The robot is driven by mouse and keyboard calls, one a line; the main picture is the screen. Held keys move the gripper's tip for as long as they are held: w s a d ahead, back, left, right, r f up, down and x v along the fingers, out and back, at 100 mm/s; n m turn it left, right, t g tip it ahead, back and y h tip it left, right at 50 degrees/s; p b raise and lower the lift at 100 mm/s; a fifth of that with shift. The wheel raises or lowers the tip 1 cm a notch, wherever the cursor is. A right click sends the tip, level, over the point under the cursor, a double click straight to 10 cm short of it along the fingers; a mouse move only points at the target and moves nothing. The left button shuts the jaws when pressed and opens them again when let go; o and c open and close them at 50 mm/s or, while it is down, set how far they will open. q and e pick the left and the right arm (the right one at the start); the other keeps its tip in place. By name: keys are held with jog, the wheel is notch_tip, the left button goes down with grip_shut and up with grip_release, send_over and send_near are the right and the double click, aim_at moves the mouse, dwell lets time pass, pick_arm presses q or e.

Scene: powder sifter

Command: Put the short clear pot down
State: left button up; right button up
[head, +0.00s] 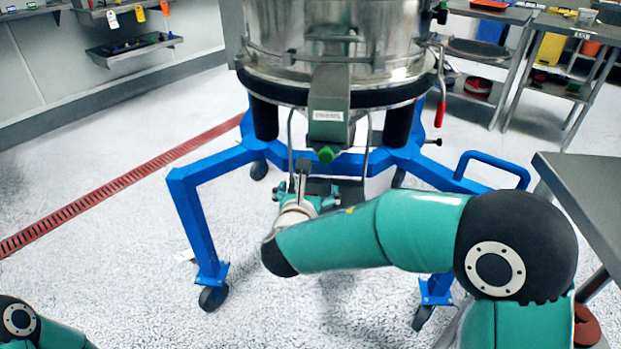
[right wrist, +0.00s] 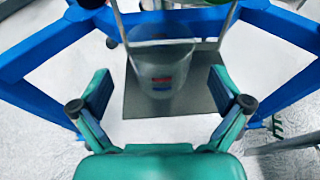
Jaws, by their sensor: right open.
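The short clear pot (right wrist: 162,75), with a small red and blue label, stands upright on a grey plate (right wrist: 200,102) in the right wrist view. My right gripper (right wrist: 160,82) is open, with one finger to each side of the pot and a visible gap on both sides. In the head view my right gripper (head: 318,184) is low in front of the sifter's spout (head: 329,105); I cannot make out the pot clearly there. Only part of my left arm shows at the lower left, and its gripper is out of view.
The steel sifter (head: 335,35) stands on a blue wheeled frame (head: 205,215), whose legs flank my right gripper. Thin metal rods (right wrist: 122,35) rise beside the pot. A grey table (head: 590,190) is at the right. The floor to the left is clear, with a red drain grating (head: 110,183).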

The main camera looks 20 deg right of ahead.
jog(key=s+f+m+g+y, duration=0.5)
jog(key=s+f+m, duration=1)
jog(key=f, duration=0.3)
jog(key=s+a+f+m+g+y, duration=0.1)
jog(key=s+f+m+g+y, duration=0.3)
jog(key=s+f+m, duration=1.1)
notch_tip(320, 180, down, 4)
jog(key=m+g, duration=0.3)
jog(key=shift+a+m+g+y, duration=0.2)
jog(key=shift+m+g+y, duration=0.1)
jog(key=shift+g+y, duration=0.1)
jog(key=shift+r+p, duration=0.1)
jog(key=shift+p, duration=0.25)
